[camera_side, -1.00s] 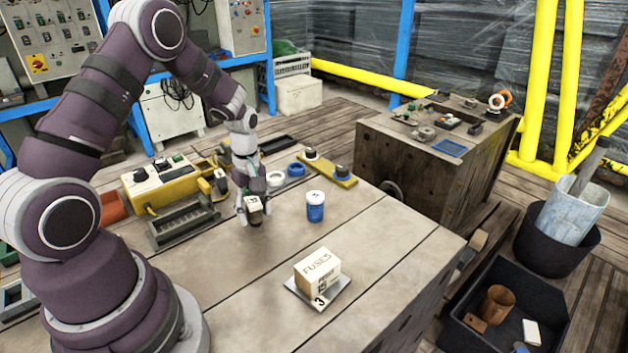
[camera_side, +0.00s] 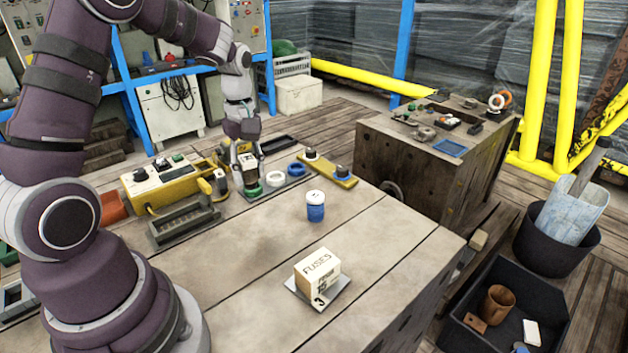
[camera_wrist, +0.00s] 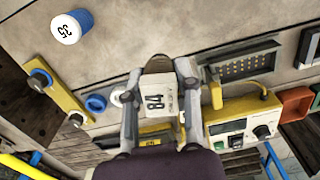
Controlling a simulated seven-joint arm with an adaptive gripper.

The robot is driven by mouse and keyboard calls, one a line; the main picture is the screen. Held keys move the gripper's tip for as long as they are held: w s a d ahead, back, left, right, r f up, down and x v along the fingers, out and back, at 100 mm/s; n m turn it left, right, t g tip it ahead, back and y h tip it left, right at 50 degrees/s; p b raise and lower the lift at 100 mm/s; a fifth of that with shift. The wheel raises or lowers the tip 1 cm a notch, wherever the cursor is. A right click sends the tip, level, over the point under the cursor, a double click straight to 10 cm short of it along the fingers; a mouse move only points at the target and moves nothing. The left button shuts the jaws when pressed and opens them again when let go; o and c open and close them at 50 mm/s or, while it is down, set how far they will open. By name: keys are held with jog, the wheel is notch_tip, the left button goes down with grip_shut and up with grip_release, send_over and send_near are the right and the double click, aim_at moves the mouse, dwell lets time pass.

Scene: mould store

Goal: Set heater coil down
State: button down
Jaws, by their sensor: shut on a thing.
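My gripper (camera_side: 249,172) is shut on the heater coil (camera_wrist: 157,97), a small piece with a dark brown end and a white label reading 48. In the side view the held coil (camera_side: 248,164) hangs upright between the fingers, directly above the green ring at the left of a dark strip with coloured rings. Whether its bottom touches the ring is hard to tell. A white ring (camera_side: 275,178) and a blue ring (camera_side: 297,169) sit to the right on the same strip. In the wrist view the blue ring (camera_wrist: 96,103) is left of the fingers.
A yellow control box (camera_side: 161,181) and a grey slotted tray (camera_side: 183,222) stand left of my gripper. A yellow bar with knobs (camera_side: 330,170) lies right. A blue-and-white jar (camera_side: 315,206) and a fuses box (camera_side: 317,270) stand nearer the front. The table between is bare.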

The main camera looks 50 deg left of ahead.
jog(key=w+d+r+m, duration=0.4)
jog(key=d+r+m, duration=0.3)
jog(key=d+m, duration=0.75)
send_over(247, 229)
jog(key=shift+m, duration=0.45)
jog(key=f, duration=0.4)
jog(key=d+f, duration=0.1)
jog(key=f, duration=0.2)
jog(key=shift+w, duration=0.4)
jog(key=f, duration=0.6)
jog(key=a+f, duration=0.1)
jog(key=f, duration=0.1)
jog(key=shift+s+f, duration=0.4)
jog(key=shift+f, duration=0.15)
jog(key=c, duration=0.8)
grip_release()
